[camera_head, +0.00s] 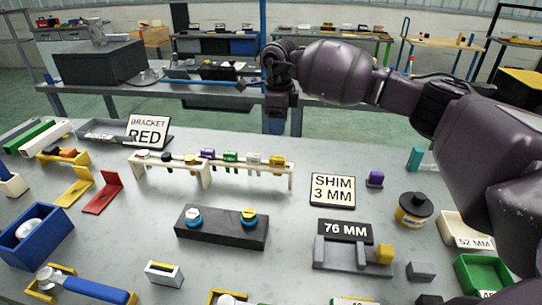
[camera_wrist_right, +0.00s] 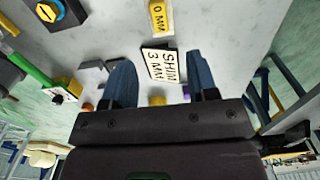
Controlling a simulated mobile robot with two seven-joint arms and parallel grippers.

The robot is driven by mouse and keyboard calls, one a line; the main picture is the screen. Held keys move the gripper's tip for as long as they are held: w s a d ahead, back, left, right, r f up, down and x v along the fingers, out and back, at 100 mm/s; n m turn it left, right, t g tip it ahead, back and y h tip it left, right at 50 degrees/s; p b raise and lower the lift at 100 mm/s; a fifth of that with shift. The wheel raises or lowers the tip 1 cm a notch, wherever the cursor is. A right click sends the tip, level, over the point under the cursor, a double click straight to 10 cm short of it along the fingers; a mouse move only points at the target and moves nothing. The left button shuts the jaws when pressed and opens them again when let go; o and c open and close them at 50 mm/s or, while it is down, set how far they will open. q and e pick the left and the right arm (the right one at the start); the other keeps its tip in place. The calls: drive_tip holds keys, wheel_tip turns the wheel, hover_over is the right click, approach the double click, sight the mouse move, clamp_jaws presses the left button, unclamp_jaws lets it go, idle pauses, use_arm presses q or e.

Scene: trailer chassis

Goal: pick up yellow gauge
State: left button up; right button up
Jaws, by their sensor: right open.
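Several small yellow pieces show, and I cannot tell for sure which is the gauge. In the head view, a yellow piece (camera_head: 278,161) sits at the right end of a cream rack (camera_head: 206,176). My right gripper (camera_head: 284,125) hangs open and empty beyond the rack, pointing down. In the right wrist view its fingers (camera_wrist_right: 161,82) are apart, and a small yellow piece (camera_wrist_right: 157,100) shows between them, partly hidden by the palm. My left gripper is out of view.
A SHIM 3 MM card (camera_head: 333,190) lies right of the rack, and a BRACKET RED sign (camera_head: 148,131) stands left. A black-topped yellow can (camera_head: 413,209), a blue bin (camera_head: 37,240) and a green tray (camera_head: 481,275) crowd the table. Bare table lies behind the rack.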

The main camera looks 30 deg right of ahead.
hover_over(278, 158)
wheel_tip(278, 158, down, 4)
drive_tip(key=shift+s+f, duration=0.1)
drive_tip(key=shift+f, duration=0.05)
drive_tip(key=shift+w+f, duration=0.2)
drive_tip(key=shift+f, duration=2.85)
clamp_jaws()
drive_tip(key=shift+r, duration=0.15)
